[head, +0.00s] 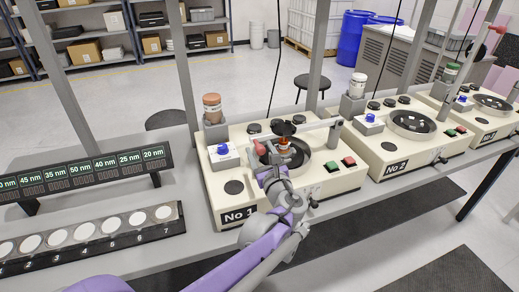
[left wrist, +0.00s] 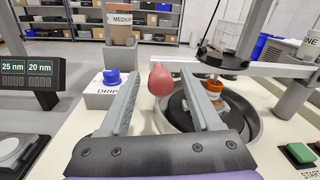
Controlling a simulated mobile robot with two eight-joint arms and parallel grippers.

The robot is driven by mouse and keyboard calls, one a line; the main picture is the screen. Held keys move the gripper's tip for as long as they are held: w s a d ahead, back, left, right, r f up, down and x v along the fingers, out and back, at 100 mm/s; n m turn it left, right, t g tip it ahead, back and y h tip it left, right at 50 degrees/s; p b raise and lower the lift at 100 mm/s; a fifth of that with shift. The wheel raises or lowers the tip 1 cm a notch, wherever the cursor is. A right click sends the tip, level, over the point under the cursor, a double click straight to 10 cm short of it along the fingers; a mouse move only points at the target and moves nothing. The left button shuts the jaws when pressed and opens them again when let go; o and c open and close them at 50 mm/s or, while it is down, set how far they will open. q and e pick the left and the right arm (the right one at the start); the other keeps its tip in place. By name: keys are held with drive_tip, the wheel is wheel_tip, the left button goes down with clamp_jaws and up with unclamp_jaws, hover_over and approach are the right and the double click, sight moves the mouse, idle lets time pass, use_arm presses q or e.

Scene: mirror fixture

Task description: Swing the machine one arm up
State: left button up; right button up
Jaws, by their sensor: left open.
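Machine one (head: 225,190) is the cream box marked No 1. Its grey arm (left wrist: 240,69) lies roughly level across the round dark plate (head: 315,160), with a red knob (left wrist: 160,80) at its left end. The knob also shows in the head view (head: 260,147). An orange-and-clear piece (left wrist: 214,88) sits under the arm at the plate. My left gripper (head: 266,160) is open at the knob; in the left wrist view (left wrist: 158,75) the knob appears between the fingertips, with gaps on both sides. Contact is not visible. My right gripper is not in view.
A blue-capped drip box (head: 223,154) and a brown-topped bottle (head: 212,106) stand left of the plate. Machine No 2 (head: 380,165) is to the right; a raised red-knobbed arm (head: 472,72) shows beyond.

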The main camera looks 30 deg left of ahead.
use_arm(q)
drive_tip(key=shift+w+a, duration=0.45)
clamp_jaws()
idle(1.2)
